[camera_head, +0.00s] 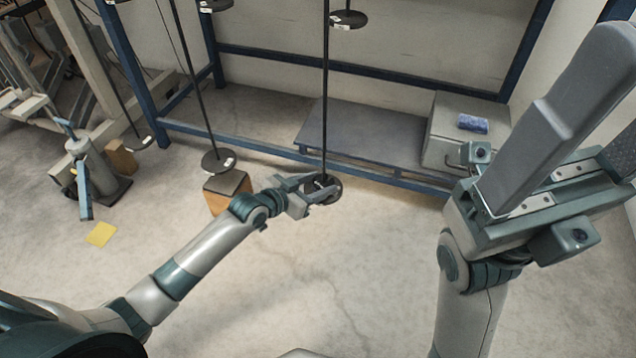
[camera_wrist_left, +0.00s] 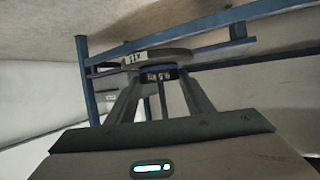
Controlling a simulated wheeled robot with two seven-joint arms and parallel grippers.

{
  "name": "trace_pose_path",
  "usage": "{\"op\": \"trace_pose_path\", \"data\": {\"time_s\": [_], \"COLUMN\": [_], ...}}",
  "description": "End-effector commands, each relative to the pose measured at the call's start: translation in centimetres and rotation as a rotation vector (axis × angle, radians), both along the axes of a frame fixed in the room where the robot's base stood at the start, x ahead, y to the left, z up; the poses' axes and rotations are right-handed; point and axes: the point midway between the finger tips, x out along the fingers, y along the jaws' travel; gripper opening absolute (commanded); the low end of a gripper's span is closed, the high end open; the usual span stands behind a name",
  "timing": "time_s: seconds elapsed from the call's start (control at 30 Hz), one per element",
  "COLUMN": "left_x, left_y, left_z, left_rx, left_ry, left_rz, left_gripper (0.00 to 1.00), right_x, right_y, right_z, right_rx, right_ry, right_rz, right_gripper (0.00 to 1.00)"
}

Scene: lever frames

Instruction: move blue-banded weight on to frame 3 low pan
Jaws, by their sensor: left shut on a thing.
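My left gripper (camera_head: 318,187) is shut on the blue-banded weight (camera_wrist_left: 161,74) at a low pan (camera_head: 334,194) on the middle hanging rod. In the left wrist view, the weight is dark with a blue band and sits between the two fingers. The pan's pale-labelled disc (camera_wrist_left: 140,57) lies right against or very near it; I cannot tell whether they touch. In the head view my fingers hide most of the weight. My right gripper (camera_head: 612,115) is large at the right, its fingers apart and empty.
Another low pan (camera_head: 217,162) hangs to the left above a brown block (camera_head: 226,192). Upper pans (camera_head: 348,19) hang higher. The blue frame (camera_head: 400,180) stands behind. A grey box (camera_head: 445,135) bears a blue cylinder (camera_head: 473,124). A yellow patch (camera_head: 101,234) lies on open floor.

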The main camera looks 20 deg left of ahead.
Motion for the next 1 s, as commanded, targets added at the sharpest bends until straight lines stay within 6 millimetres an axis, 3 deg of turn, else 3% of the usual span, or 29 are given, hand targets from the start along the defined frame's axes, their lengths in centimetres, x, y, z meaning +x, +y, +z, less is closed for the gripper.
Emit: {"op": "trace_pose_path", "data": {"time_s": [0.2,0.23,0.3,1.0], "left_x": [0.09,0.09,0.08,0.01], "left_y": [0.01,0.01,0.02,0.03], "left_z": [0.21,0.2,0.18,-0.02], "left_rx": [-0.001,-0.001,0.0,0.0], "left_ry": [-0.004,-0.004,-0.003,0.0], "left_rz": [0.001,0.001,0.001,0.0], "left_gripper": [0.17,0.54,0.69,0.69], "right_x": [0.0,0.0,0.0,0.12], "right_y": [0.0,0.0,0.0,-0.15], "right_z": [0.02,0.02,0.02,-0.29], "right_rx": [0.0,0.0,0.0,0.001], "right_ry": [0.0,0.0,0.0,0.006], "right_rz": [0.0,0.0,0.0,-0.005], "right_gripper": [0.7,0.7,0.7,0.7]}}
